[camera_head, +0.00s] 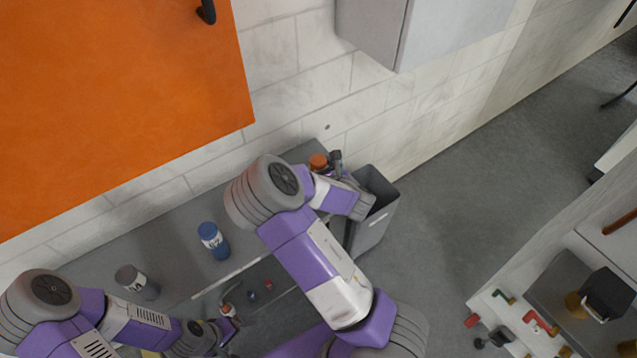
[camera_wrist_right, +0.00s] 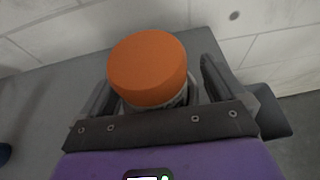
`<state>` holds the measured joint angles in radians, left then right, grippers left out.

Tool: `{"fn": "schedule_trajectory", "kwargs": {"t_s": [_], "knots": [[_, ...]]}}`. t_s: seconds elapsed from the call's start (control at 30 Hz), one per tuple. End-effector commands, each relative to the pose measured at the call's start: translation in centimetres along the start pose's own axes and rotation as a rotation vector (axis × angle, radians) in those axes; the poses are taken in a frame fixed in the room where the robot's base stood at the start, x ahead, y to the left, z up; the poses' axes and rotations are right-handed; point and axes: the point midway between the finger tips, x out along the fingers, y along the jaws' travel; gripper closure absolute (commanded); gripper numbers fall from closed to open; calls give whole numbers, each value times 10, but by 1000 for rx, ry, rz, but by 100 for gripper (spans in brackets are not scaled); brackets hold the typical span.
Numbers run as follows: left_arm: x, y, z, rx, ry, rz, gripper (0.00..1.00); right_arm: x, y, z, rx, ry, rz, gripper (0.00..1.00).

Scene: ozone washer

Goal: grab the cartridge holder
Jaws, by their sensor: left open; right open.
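An orange-capped container (camera_head: 318,162), which may be the cartridge holder, stands at the far right end of the grey counter. In the right wrist view its orange cap (camera_wrist_right: 148,68) fills the space between the two dark fingers of my right gripper (camera_wrist_right: 155,95). The fingers are apart, one on each side; I cannot tell whether they touch it. In the head view my right gripper (camera_head: 330,168) partly hides the container. My left gripper (camera_head: 230,312) is open and empty, low in front of the counter.
A blue-capped bottle (camera_head: 213,240) and a grey-capped bottle (camera_head: 137,281) stand on the counter (camera_head: 178,232). A grey bin (camera_head: 376,228) is beside its right end. An orange panel (camera_head: 110,100) is on the wall. A bench with tools (camera_head: 548,290) is at right; open floor lies between.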

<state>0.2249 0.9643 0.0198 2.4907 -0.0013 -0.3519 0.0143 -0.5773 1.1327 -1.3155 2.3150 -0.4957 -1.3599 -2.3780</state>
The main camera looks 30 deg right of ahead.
Motion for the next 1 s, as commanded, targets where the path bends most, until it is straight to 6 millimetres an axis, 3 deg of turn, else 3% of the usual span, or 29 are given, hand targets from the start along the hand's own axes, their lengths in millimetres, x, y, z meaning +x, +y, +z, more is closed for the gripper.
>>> {"fn": "schedule_trajectory", "kwargs": {"t_s": [0.1, 0.5, 0.77, 1.0], "knots": [[0, 0, 0, 0, 0, 0, 0, 0, 0, 0, 0, 0, 0, 3], [0, 0, 0, 0, 0, 0, 0, 0, 0, 1, 0, -2, 0, 62], [-2, 1, 0, 0, 0, 0, 0, -2, 0, 5, 0, -3, 0, 62], [-20, 8, 1, 0, 0, 0, 0, -18, 0, 45, 0, -8, 0, 62]]}}
